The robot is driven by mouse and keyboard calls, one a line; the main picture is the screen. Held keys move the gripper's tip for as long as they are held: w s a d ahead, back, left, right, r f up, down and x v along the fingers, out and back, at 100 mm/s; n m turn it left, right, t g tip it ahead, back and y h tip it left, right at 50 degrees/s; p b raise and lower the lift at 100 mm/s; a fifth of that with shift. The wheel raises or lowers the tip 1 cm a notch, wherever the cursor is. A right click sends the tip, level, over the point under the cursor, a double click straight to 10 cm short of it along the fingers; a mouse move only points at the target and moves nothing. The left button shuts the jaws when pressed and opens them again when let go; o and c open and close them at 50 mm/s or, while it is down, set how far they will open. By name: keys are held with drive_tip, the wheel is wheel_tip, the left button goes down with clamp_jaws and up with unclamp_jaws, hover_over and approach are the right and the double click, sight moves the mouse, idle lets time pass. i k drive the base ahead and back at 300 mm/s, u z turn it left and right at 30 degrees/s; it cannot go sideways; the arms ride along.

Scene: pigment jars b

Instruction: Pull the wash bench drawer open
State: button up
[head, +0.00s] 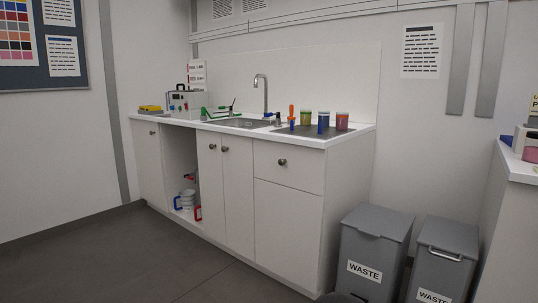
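The wash bench (345,180) is a white counter with a sink and a tap, standing along the back wall. Its drawer (300,169) is at the right end, just under the worktop, and looks shut, its front flush with the door below. A dark round knob (282,162) sits on the drawer front. My gripper is not in view.
Two grey waste bins (372,245) stand right of the bench. Pigment jars (342,121) stand on the worktop above the drawer. Another white counter (500,215) is at the right edge. Open grey floor (130,255) lies in front at left.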

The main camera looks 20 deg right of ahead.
sight(300, 167)
drive_tip(key=i, duration=1.25)
drive_tip(key=z, duration=0.75)
